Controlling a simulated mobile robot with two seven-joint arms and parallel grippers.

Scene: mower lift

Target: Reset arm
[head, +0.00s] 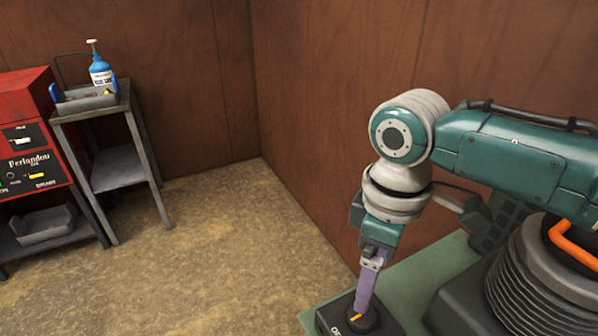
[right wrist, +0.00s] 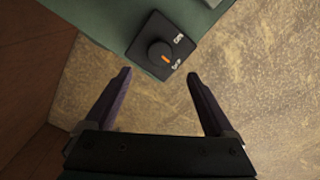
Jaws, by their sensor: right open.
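My right arm comes in from the right in the head view. My right gripper (head: 366,290) has purple fingers and points down at a dark switch box with a round black knob (head: 362,318). In the right wrist view my right gripper (right wrist: 158,75) is open and empty, its two fingers well apart. The knob (right wrist: 160,54), with an orange mark, sits on the black box (right wrist: 180,45) ahead of and between the fingertips. White lettering, small and blurred, is on the box beside the knob. No contact with the knob shows. My left gripper is out of view.
A red machine (head: 30,135) stands at the far left. Next to it, a grey metal stand (head: 115,180) bears a tray and a blue bottle (head: 100,70). Wood-panelled walls meet in a corner behind. The floor (head: 215,250) in between is clear.

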